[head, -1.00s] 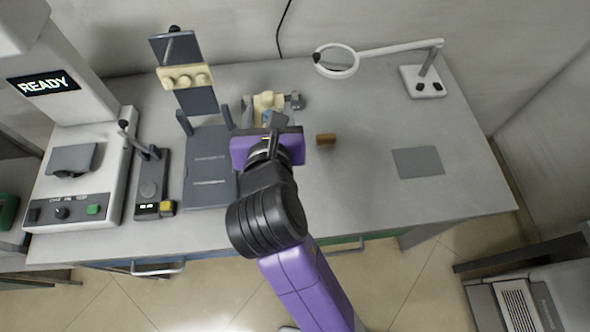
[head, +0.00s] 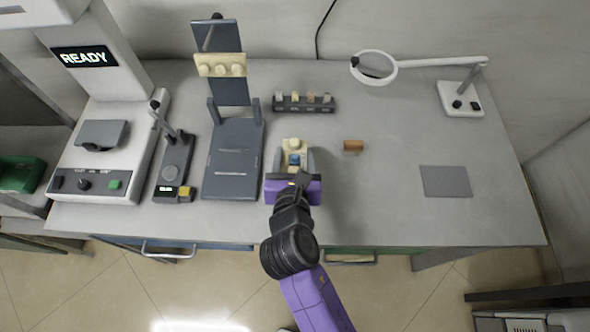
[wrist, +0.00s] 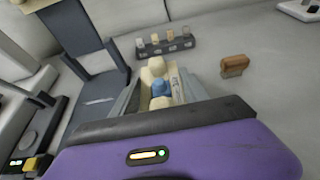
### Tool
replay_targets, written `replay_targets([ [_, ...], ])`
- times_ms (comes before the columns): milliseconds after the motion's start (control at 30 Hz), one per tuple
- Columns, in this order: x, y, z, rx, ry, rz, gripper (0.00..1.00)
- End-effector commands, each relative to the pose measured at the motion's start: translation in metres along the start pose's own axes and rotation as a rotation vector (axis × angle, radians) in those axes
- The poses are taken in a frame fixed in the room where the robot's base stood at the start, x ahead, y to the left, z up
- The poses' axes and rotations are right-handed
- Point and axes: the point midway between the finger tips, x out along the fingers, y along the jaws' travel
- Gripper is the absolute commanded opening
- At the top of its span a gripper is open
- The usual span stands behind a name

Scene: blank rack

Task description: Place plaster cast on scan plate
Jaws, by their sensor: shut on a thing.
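The plaster cast (head: 294,146) is a small cream block with rounded lumps and a blue middle part. My gripper (head: 292,160) is shut on it above the bench, with the grey fingers along its two sides. In the wrist view the cast (wrist: 157,68) sits between the fingertips (wrist: 160,90), and its near lower part is hidden by my purple gripper body. A grey tilted plate (head: 102,133) sits on the white machine with the READY screen at the left; it looks like the scan plate, and its top is bare.
A grey stand (head: 236,160) with a cream cast on its upright is left of my gripper. A small control box (head: 173,178) with a lever stands between stand and machine.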

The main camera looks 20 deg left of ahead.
Motion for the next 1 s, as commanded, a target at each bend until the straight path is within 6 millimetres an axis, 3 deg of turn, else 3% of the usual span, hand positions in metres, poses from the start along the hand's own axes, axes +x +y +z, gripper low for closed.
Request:
replay_targets([
  [533, 0.024, 0.0, -0.059, -0.001, 0.0, 0.0, 0.04],
  [967, 0.026, 0.0, -0.063, 0.001, -0.002, 0.001, 0.04],
  [1000, 0.027, 0.0, -0.064, 0.001, -0.001, 0.001, 0.55],
])
